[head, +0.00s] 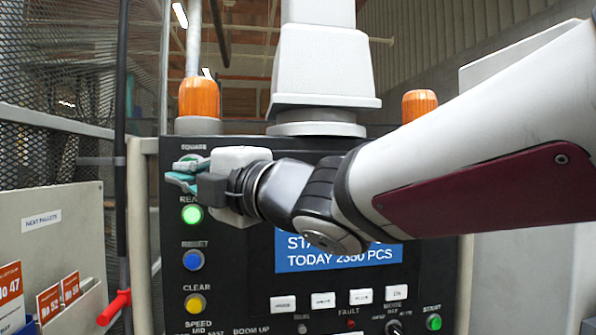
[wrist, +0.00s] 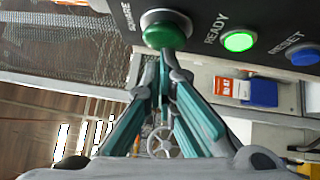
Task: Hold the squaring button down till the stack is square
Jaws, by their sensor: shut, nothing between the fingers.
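The green squaring button (wrist: 165,34), under the label SQUARE, sits in a silver collar on the dark panel (wrist: 205,10). In the wrist view my gripper (wrist: 165,58) is shut and empty, with its teal fingers together and their tips at the button's lower edge. I cannot tell whether they touch or press it. In the head view my gripper (head: 180,178) is at the panel's upper left, just below the SQUARE label, and partly covers the button (head: 191,158). The stack is not in view.
Below are the lit green READY button (head: 192,214), blue RESET button (head: 193,260) and yellow CLEAR button (head: 194,303). A blue screen (head: 300,262) is partly hidden by my arm; it reads TODAY 2350 PCS. A red-handled lever (head: 115,307) stands left of the panel.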

